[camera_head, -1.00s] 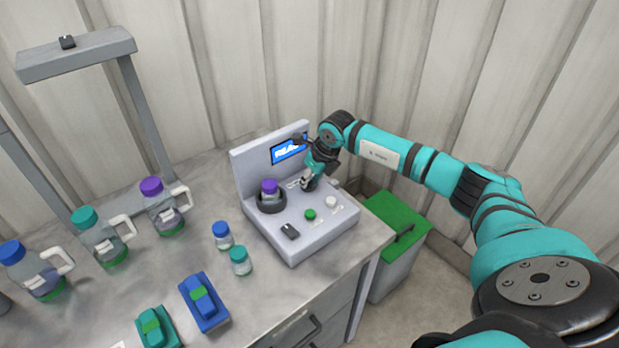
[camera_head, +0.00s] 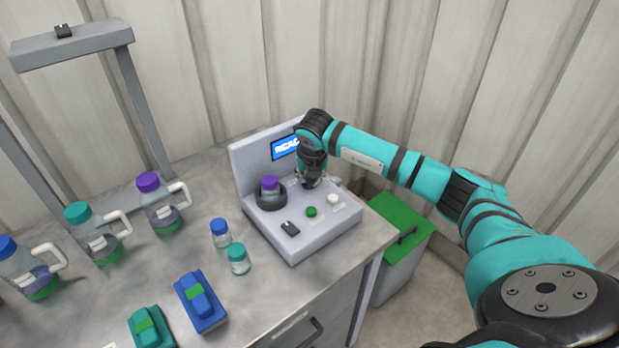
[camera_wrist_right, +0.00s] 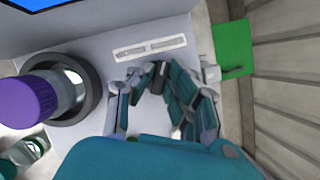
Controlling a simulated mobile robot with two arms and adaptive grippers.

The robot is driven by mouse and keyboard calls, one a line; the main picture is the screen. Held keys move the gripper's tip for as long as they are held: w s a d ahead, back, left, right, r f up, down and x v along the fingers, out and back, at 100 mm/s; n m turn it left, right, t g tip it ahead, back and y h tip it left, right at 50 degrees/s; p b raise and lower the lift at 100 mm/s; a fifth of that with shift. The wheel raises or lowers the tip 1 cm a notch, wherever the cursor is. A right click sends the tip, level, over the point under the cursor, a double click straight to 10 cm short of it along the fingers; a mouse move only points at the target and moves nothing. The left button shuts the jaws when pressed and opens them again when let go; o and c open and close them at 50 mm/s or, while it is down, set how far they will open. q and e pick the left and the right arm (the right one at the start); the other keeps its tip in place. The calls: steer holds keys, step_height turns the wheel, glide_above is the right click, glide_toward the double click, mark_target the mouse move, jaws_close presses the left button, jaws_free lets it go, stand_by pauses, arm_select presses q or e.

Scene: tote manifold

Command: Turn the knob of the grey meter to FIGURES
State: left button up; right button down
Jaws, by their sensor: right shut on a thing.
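The grey meter (camera_head: 290,228) stands on the bench, with a blue screen (camera_head: 285,147) showing white letters that are partly covered. My right gripper (camera_head: 311,183) points down over the back right of the meter's top face. In the right wrist view its fingers (camera_wrist_right: 165,88) are shut around a small dark knob (camera_wrist_right: 158,73), just in front of a pale label strip (camera_wrist_right: 150,48). The knob is mostly hidden by the fingers, and its setting cannot be read. The left gripper is out of view.
A purple-capped vial (camera_head: 270,184) sits in the meter's round well. Green (camera_head: 311,211) and white (camera_head: 333,199) buttons and a black switch (camera_head: 290,227) are close by. Small vials (camera_head: 221,233) and handled bottles stand left. A green-lidded bin (camera_head: 398,222) is right.

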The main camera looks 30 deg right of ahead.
steer(key=shift+f, duration=0.15)
stand_by(0.3)
steer(key=c, duration=1.3)
jaws_free()
steer(key=v, duration=1.2)
steer(key=shift+w, duration=0.15)
